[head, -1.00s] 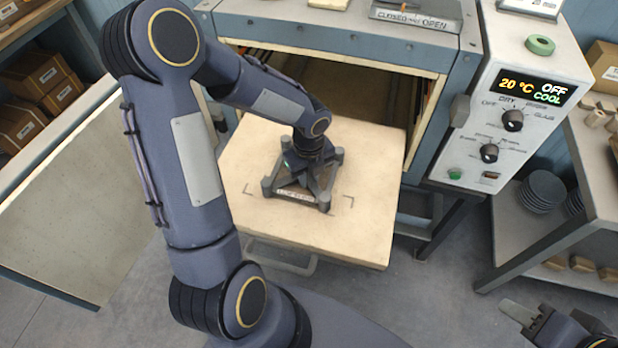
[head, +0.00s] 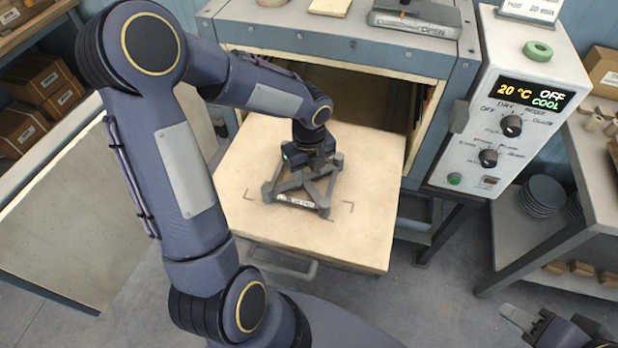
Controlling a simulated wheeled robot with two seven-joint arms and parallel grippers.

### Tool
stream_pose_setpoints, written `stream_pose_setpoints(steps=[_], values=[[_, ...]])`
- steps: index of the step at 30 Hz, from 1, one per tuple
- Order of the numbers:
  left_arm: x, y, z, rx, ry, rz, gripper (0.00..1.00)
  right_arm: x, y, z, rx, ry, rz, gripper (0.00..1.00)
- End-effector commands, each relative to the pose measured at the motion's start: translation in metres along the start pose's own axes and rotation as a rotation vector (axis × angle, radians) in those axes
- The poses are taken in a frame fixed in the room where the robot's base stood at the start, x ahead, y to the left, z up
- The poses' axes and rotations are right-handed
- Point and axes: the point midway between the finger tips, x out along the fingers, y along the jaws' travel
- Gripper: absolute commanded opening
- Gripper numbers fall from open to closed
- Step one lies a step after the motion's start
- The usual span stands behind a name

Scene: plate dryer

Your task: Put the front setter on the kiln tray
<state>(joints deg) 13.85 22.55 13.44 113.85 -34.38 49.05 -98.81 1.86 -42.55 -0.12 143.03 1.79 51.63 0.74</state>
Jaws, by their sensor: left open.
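The front setter (head: 297,204), a dark grey frame with corner posts and a small label on its front bar, sits on the pale kiln tray (head: 345,240). It is turned slightly against the corner marks printed around it. My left gripper (head: 308,168) is open at the rear part of the setter. Its wrist hides some of the frame, and I cannot tell whether the fingers touch it. My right gripper (head: 518,318) is at the lower right, away from the tray and partly cut off by the picture edge; its jaw opening is unclear.
The tray is pulled out of the open dryer (head: 330,38). A control panel (head: 510,130) reading 20 °C, OFF, COOL stands to its right. Shelves with dark discs (head: 541,196) are at right. A pale-topped table (head: 60,220) is at left.

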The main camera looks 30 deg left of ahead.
Motion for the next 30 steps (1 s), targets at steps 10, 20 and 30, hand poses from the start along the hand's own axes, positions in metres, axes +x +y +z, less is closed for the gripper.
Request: stream_pose_setpoints(steps=[10,20,30], values=[[-0.068,-0.001,0.000,0.001,-0.002,-0.003,0.43,-0.004,-0.002,-0.002,0.000,0.000,0.000,0.38],[-0.104,0.025,-0.014,-0.321,0.000,-0.065,0.43,-0.004,-0.002,-0.002,0.000,0.000,0.000,0.38],[-0.143,0.101,-0.084,-1.562,0.304,-0.297,0.43,-0.004,-0.002,-0.002,0.000,0.000,0.000,0.38]])
